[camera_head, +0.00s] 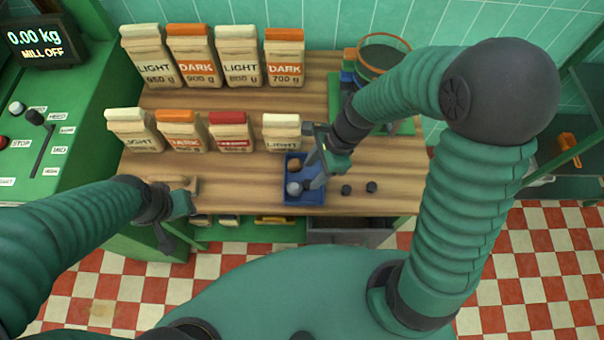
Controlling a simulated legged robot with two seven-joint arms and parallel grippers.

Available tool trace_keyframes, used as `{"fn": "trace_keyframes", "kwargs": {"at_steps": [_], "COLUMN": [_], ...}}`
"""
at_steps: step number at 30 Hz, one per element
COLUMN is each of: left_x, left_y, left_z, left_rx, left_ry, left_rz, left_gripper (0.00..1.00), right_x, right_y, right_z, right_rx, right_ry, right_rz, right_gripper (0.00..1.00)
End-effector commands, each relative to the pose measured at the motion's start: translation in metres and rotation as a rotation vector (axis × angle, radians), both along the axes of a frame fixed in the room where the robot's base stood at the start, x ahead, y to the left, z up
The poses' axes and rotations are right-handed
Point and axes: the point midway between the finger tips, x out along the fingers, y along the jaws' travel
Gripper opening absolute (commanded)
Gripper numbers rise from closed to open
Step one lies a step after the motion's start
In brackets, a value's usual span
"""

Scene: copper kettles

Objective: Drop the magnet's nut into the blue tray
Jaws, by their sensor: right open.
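The blue tray (303,203) sits on the wooden counter near its front edge. A grey rounded piece (294,188) and a small brown piece (294,165) show within the tray's outline. I cannot tell whether the grey piece is the magnet's nut. My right gripper (313,180) is open, with its fingers over the tray close to the grey piece. It hides the tray's right part. The magnet cannot be made out for certain. My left gripper (176,222) is at the counter's front left, away from the tray; its jaws are unclear.
A round-topped device (384,53) stands at the back right. A green mill panel (45,130) is at the left. The counter's front right is mostly clear.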

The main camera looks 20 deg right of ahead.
Motion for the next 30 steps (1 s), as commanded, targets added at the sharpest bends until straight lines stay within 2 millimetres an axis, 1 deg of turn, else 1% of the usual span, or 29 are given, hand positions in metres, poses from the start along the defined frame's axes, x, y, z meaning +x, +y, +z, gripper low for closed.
{"fn": "trace_keyframes", "kwargs": {"at_steps": [1, 6, 9, 13, 15, 18, 30], "left_x": [0.0, 0.0, 0.0, 0.0, 0.0, 0.0, 0.0], "left_y": [0.0, 0.0, 0.0, 0.0, 0.0, 0.0, 0.0], "left_z": [0.007, 0.018, 0.023, 0.026, 0.027, 0.027, 0.027], "left_rx": [0.0, 0.0, 0.0, 0.0, 0.0, 0.0, 0.0], "left_ry": [0.0, 0.0, 0.0, 0.0, 0.0, 0.0, 0.0], "left_rz": [0.0, 0.0, 0.0, 0.0, 0.0, 0.0, 0.0], "left_gripper": [0.36, 0.36, 0.36, 0.36, 0.36, 0.36, 0.36], "right_x": [0.002, 0.001, 0.001, 0.0, 0.0, 0.0, -0.001], "right_y": [-0.005, -0.023, -0.033, -0.043, -0.046, -0.048, -0.048], "right_z": [0.018, 0.066, 0.091, 0.115, 0.123, 0.128, 0.129], "right_rx": [-0.001, -0.001, -0.001, -0.001, -0.001, -0.001, -0.001], "right_ry": [-0.007, -0.006, -0.006, -0.001, 0.0, 0.001, 0.002], "right_rz": [-0.002, -0.001, -0.002, -0.002, -0.001, -0.001, 0.001], "right_gripper": [0.48, 0.48, 0.48, 0.48, 0.48, 0.48, 0.48]}}
